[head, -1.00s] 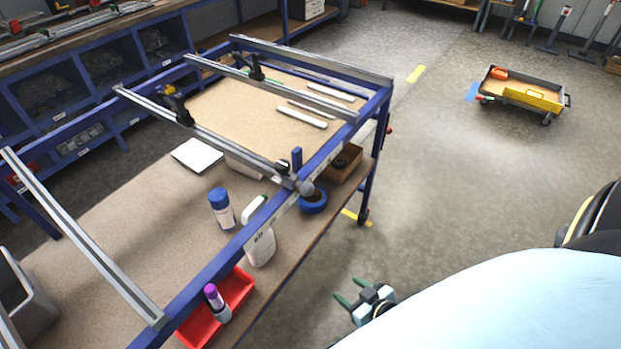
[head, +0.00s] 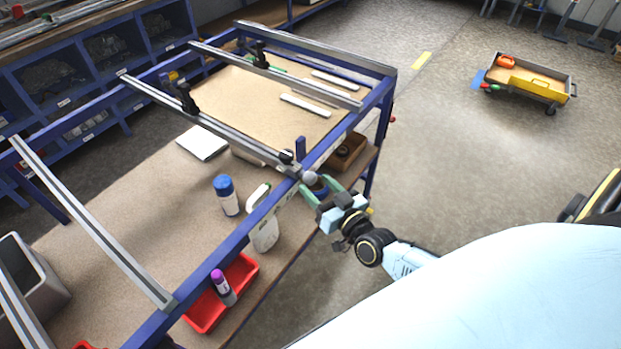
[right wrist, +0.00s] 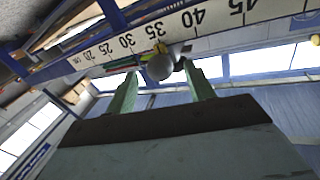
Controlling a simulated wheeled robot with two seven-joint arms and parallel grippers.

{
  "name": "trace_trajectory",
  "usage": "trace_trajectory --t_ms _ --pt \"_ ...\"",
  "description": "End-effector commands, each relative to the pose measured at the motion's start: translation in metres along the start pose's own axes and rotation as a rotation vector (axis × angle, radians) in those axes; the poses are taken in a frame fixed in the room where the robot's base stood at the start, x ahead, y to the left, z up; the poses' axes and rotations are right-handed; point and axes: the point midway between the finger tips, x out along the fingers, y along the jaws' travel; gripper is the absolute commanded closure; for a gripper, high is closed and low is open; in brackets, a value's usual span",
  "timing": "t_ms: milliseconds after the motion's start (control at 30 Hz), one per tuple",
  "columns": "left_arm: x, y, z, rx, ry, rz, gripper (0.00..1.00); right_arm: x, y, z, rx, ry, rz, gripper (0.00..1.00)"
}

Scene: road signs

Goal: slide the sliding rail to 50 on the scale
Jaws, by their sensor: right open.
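The sliding rail (head: 225,132) is a grey bar lying across the blue frame, with a round grey knob (head: 310,178) at its near end. In the right wrist view the knob (right wrist: 159,68) shows below the scale (right wrist: 215,18), close to the 35 mark. The exact reading cannot be told. My right gripper (head: 319,186) is open at the front beam. Its green fingers (right wrist: 160,72) stand on either side of the knob and are not closed on it. My left gripper is not in view.
Another grey rail (head: 90,220) crosses the frame nearer. A cardboard box (head: 350,150) is right of the knob. The floor at right is clear up to a cart (head: 530,82).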

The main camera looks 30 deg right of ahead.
Motion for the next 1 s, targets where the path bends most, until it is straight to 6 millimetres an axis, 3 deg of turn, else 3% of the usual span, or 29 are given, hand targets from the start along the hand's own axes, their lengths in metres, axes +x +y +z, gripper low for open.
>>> trace_trajectory --t_ms 100,233,633,1000 --pt "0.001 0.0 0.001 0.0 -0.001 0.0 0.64 0.019 0.0 0.0 0.001 0.001 0.001 0.47" --pt "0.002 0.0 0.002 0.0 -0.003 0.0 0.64 0.031 0.0 0.001 0.0 -0.001 0.0 0.47" --pt "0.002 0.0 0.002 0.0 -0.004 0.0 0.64 0.037 0.0 0.001 0.0 -0.002 0.0 0.48" --pt "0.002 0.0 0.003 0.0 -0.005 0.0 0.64 0.036 0.001 0.0 0.0 -0.001 0.002 0.96"
